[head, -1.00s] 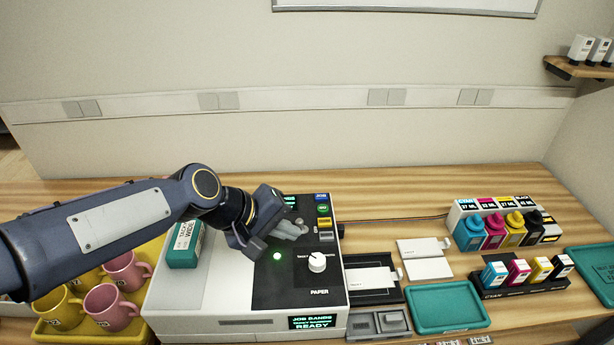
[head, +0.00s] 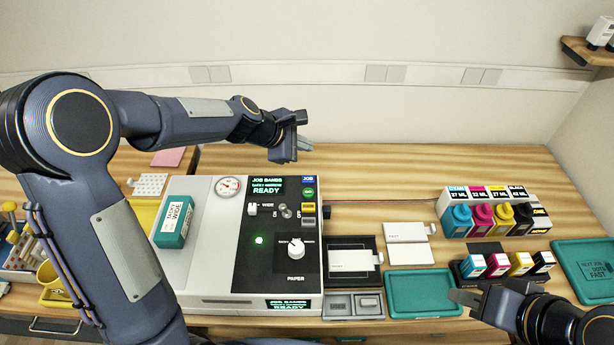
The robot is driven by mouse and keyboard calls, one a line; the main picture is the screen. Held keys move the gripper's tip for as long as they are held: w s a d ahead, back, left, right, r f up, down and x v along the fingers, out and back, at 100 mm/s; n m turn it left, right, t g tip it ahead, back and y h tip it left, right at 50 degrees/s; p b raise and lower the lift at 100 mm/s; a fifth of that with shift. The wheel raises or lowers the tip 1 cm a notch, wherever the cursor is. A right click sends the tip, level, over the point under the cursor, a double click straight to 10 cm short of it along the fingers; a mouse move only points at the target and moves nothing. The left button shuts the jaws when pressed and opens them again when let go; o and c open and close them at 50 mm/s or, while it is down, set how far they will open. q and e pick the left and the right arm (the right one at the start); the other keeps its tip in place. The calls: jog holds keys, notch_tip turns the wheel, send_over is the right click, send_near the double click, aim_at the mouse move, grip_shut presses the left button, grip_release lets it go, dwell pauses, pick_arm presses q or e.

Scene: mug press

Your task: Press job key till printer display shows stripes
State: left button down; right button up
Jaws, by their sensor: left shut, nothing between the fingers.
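The white printer (head: 215,230) stands on the table with a black control panel. Its upper display (head: 267,187) reads JOB BANDS, a smaller line, then READY in green. A front display (head: 289,304) also reads JOB BANDS and READY. The blue job key (head: 308,178), marked JOB, is at the panel's top right corner, above a green button (head: 309,193). My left gripper (head: 304,150) is shut and empty, just beyond the job key in the picture and apart from it. My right gripper (head: 458,298) is at the lower right by the teal tray; its jaw opening is unclear.
A teal box (head: 173,222) sits on the printer's left. The teal tray (head: 425,309), cards (head: 407,232) and several ink bottles (head: 482,215) and cartridges (head: 497,264) stand to the right. My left arm covers the left side. The table behind the printer is clear.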

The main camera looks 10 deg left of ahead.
pick_arm(q)
jog(key=b, duration=0.7)
send_over(304, 181)
notch_tip(304, 181, down, 8)
jog(key=shift+r, duration=0.15)
jog(key=shift+f+b, duration=0.55)
jog(key=shift+b, duration=0.1)
jog(key=shift+f, duration=0.1)
dwell(1.0)
jog(key=shift+f+b, duration=0.3)
jog(key=shift+f+b, duration=0.4)
jog(key=shift+f, duration=0.1)
dwell(0.6)
jog(key=shift+r, duration=0.15)
jog(key=shift+r+p, duration=0.8)
jog(key=shift+p, duration=0.1)
